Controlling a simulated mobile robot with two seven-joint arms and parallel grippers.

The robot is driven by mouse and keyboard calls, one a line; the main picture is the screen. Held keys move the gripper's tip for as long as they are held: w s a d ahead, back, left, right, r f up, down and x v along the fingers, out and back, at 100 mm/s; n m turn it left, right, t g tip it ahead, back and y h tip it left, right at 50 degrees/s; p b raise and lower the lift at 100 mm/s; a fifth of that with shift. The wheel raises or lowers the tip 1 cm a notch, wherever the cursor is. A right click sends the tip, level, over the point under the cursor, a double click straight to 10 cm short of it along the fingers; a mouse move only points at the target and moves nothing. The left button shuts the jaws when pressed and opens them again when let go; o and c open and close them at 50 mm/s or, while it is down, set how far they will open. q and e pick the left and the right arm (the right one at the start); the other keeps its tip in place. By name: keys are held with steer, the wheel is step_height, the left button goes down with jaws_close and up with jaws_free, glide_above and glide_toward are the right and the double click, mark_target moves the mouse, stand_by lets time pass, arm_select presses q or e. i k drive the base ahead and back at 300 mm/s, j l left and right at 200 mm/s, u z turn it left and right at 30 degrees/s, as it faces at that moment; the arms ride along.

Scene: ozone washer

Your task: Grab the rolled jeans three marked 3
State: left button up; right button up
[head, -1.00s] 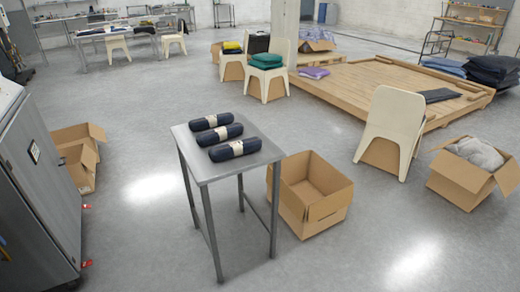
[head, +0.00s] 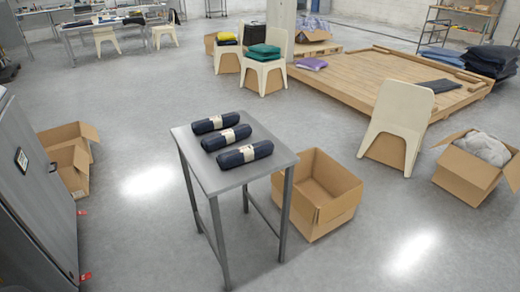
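Three rolled dark-blue jeans with pale paper bands lie side by side on a small grey metal table (head: 213,178). The far roll (head: 205,126), the middle roll (head: 217,140) and the near roll (head: 262,150) all lie flat and roughly parallel. Marks on the bands are too small to read, so I cannot tell which roll bears a 3. Neither of my grippers shows in the head view.
An open, empty cardboard box (head: 343,196) stands on the floor right of the table. A grey machine (head: 30,185) stands at the left. A white chair (head: 396,120) and a wooden platform (head: 350,85) are behind. Floor in front is clear.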

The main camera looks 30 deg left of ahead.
mark_target(245, 154)
steer(key=i+j+z, duration=0.25)
steer(key=j, duration=0.65)
steer(key=j+z, duration=0.3)
steer(key=j, duration=0.6)
steer(key=j+z, duration=0.1)
steer(key=j, duration=1.75)
